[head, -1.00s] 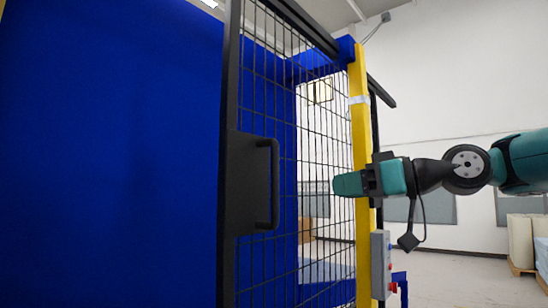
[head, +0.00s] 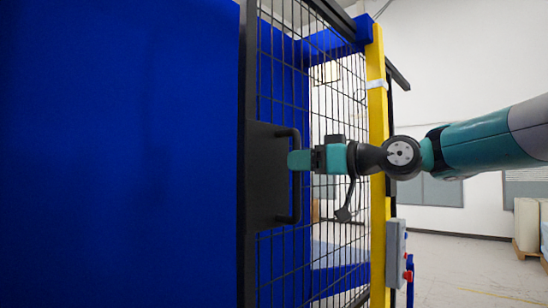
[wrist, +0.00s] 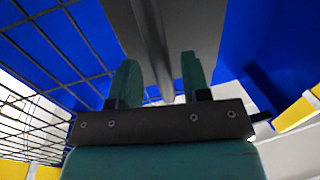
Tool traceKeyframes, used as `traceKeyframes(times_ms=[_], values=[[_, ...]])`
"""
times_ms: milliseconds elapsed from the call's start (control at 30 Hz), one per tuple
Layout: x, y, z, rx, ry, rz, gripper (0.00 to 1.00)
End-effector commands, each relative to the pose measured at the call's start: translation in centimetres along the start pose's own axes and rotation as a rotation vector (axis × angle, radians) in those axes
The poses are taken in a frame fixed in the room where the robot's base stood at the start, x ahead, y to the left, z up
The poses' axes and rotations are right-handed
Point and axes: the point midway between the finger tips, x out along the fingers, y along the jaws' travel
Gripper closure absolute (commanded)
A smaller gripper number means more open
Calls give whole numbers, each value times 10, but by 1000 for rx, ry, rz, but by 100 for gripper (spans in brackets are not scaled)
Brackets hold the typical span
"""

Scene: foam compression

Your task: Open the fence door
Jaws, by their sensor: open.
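The fence door (head: 330,110) is a black wire-mesh panel in a dark frame, left of a yellow post. A black plate on its left edge carries a vertical black bar handle (head: 295,205). My gripper (head: 292,160) is at the handle's middle height in the head view. In the wrist view the two teal fingers of my gripper (wrist: 160,78) are apart, and the handle bar (wrist: 150,35) runs into the space between them. The fingers are not closed on the bar. Whether either finger touches it cannot be told.
A large blue panel (head: 120,150) fills the left. Open floor (head: 470,270) lies at the right, with pale stacked blocks (head: 527,225) beyond.

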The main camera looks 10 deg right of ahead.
Motion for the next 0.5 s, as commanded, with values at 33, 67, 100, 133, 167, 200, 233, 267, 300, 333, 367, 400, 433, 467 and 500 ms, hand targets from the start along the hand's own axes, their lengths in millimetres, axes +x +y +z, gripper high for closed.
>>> traceKeyframes(times_ms=[33, 67, 100, 133, 167, 200, 233, 267, 300, 333, 367, 400, 433, 467, 500], values=[[2, 0, -1, 1, -1, 4, 57], [3, 1, -1, 1, -1, 6, 57], [4, 0, 0, 0, -1, 7, 57], [5, 0, 0, 0, -1, 8, 57], [5, 0, 0, 0, -1, 8, 57], [6, -1, 0, 0, -1, 7, 57], [7, -1, 0, 0, -1, 7, 57], [8, -2, 1, 0, -1, 6, 57], [8, -2, 1, 0, -2, 6, 57], [9, -3, 1, 0, -2, 5, 57], [9, -3, 1, 0, -2, 4, 57], [10, -3, 1, 0, -1, 3, 57], [10, -4, 1, 0, -1, 2, 57], [10, -4, 1, 0, -1, 2, 57], [10, -4, 1, 0, -1, 2, 66]])
